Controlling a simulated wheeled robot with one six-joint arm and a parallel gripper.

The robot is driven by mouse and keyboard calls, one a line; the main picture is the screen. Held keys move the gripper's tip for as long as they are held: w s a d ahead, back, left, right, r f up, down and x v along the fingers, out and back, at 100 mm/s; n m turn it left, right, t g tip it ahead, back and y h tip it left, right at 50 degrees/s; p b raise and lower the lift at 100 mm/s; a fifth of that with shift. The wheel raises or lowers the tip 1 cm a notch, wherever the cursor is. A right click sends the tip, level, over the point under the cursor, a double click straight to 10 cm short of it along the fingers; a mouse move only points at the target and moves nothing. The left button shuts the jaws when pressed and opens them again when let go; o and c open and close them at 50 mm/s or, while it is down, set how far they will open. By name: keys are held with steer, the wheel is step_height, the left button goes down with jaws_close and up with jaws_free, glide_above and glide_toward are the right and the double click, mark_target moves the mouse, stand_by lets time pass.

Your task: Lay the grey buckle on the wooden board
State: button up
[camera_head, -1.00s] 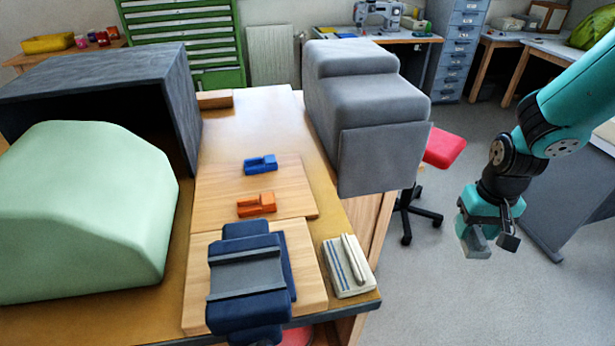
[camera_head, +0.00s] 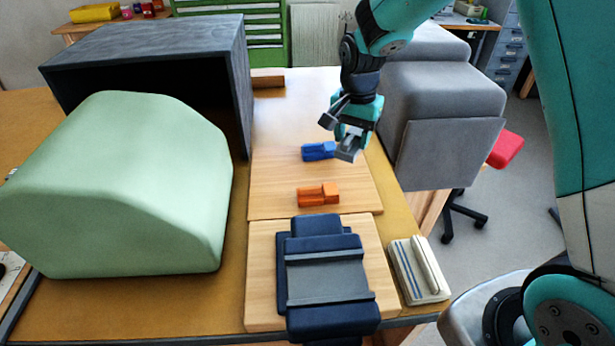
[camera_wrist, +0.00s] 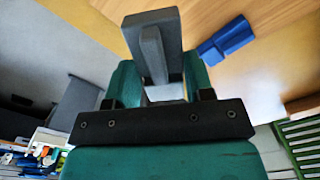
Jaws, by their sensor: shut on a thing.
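My gripper (camera_head: 343,132) is shut on the grey buckle (camera_head: 349,150), holding it over the upper right part of a wooden board (camera_head: 275,185), close to the blue buckle. In the wrist view the grey buckle (camera_wrist: 153,48) projects beyond the jaws. The blue buckle (camera_head: 317,151) lies on the board and also shows in the wrist view (camera_wrist: 228,38). An orange buckle (camera_head: 318,195) lies nearer on the same board. The gripper partly covers the view of the board's right side.
A navy and grey padded piece (camera_head: 325,277) rests on a nearer wooden board (camera_head: 262,300). A pale green rounded block (camera_head: 120,190) and a dark open box (camera_head: 150,60) stand left. A grey block (camera_head: 445,130) stands right. A striped cloth pad (camera_head: 418,270) lies front right.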

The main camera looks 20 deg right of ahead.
steer(key=w+a+r+m+b, duration=0.2)
steer(key=w+a+r+m, duration=0.4)
steer(key=r+m, duration=0.4)
steer(key=m+p, duration=0.1)
steer(key=p, duration=0.3)
glide_toward(315, 175)
step_height(315, 175, down, 6)
steer(key=shift+r, duration=0.1)
steer(key=o, duration=1)
steer(key=shift+c, duration=0.2)
